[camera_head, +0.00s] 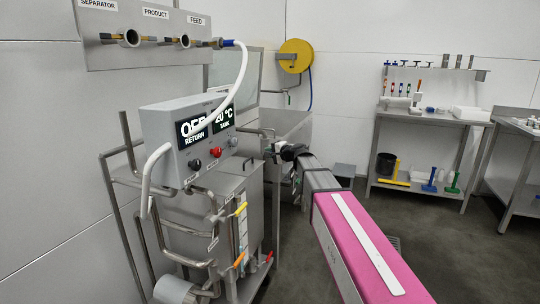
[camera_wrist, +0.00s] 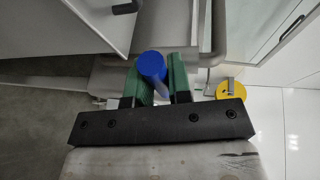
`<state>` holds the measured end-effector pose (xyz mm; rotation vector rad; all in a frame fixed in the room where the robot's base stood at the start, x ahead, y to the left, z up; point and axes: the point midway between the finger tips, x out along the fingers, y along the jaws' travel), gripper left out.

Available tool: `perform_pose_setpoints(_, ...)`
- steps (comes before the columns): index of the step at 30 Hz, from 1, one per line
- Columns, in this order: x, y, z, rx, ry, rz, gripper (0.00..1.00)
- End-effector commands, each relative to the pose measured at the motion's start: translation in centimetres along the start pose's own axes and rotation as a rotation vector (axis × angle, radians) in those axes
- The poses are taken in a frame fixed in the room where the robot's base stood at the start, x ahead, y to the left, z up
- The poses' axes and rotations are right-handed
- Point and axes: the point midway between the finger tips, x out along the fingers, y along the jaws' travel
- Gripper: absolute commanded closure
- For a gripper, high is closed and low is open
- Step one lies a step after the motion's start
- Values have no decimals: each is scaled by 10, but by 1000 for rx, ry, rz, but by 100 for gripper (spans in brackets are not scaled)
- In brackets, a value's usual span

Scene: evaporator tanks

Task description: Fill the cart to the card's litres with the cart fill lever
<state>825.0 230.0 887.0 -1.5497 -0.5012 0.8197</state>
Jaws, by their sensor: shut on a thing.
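In the wrist view the green fingers of my gripper (camera_wrist: 160,90) are closed around a handle with a blue rounded end (camera_wrist: 152,65). I cannot read a label on it, so I cannot confirm that it is the cart fill lever. In the head view my gripper (camera_head: 274,151) is at the end of my arm, just right of the tank cabinet, and what it holds is too small to tell. The steel tank (camera_head: 185,247) has a sight gauge (camera_head: 243,234), a yellow lever (camera_head: 241,209) and an orange lever (camera_head: 239,260). I see no readable card or cart level.
A control box (camera_head: 168,160) with a display reading "20 °C" for the tank stands above the tank. A pipe panel (camera_head: 140,20) with a white hose (camera_head: 242,70) is above. A yellow reel (camera_head: 296,56) hangs behind. A workbench (camera_head: 430,116) stands at the right, with open floor before it.

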Motion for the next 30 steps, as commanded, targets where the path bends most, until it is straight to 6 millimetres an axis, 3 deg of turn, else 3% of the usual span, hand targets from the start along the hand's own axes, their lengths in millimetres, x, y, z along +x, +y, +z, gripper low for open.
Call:
perform_pose_setpoints(15,-3,-31,-9,320,-68,132,100)
perform_pose_setpoints(28,-4,-32,-9,353,-73,146,100)
perform_pose_setpoints(29,-4,-32,-9,353,-73,146,71)
perform_pose_setpoints(30,-4,-32,-9,353,-73,146,58)
